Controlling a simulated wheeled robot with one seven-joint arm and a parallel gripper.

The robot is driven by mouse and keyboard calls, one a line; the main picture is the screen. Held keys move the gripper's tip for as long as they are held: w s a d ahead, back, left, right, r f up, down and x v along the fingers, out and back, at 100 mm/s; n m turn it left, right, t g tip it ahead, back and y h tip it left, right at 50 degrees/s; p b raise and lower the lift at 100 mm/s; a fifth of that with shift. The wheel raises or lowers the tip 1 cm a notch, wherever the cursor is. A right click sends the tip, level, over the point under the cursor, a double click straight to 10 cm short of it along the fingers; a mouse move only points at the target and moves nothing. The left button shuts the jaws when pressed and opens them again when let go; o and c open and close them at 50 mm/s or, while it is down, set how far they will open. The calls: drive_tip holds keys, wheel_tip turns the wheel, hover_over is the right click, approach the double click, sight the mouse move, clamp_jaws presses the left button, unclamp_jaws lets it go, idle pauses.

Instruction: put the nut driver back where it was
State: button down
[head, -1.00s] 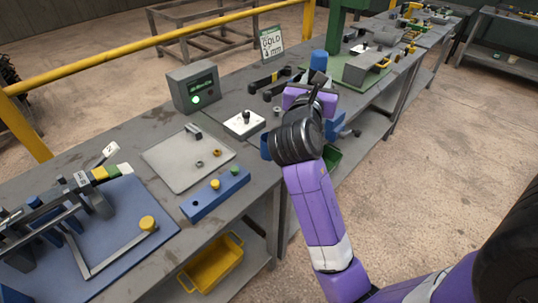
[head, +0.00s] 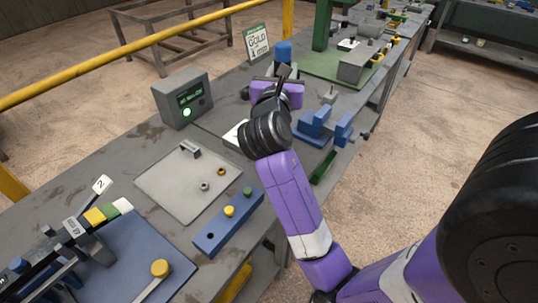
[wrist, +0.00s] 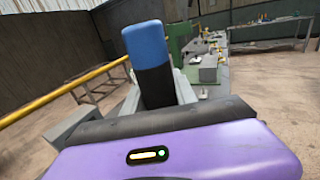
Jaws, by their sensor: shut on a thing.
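The nut driver has a blue handle (head: 283,51) and stands upright above my gripper (head: 280,86) in the head view. My gripper is shut on it, over the middle of the bench. In the wrist view, the nut driver (wrist: 147,45) rises from behind the gripper's edge, blue on top and black below; its lower end is hidden. A blue rack block (head: 228,222) lies near the bench's front edge, left of my gripper. It holds a yellow-capped piece (head: 229,211) and a green-capped piece (head: 247,191). Its left hole (head: 210,236) is empty.
A grey plate (head: 165,190) with small nuts lies behind the rack. A grey box with a green light (head: 182,98) stands farther back. A blue vise (head: 316,124) is right of my gripper. A blue mat (head: 125,260) with a fixture is at left.

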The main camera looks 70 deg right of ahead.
wheel_tip(320, 180, down, 20)
drive_tip(key=b, duration=0.3)
drive_tip(key=shift+r+b, duration=0.25)
drive_tip(key=shift+b, duration=0.05)
drive_tip(key=shift+f, duration=0.1)
drive_tip(key=c, duration=1)
unclamp_jaws()
drive_tip(key=shift+f, duration=0.15)
drive_tip(key=b+v, duration=0.1)
drive_tip(key=v, duration=1.1)
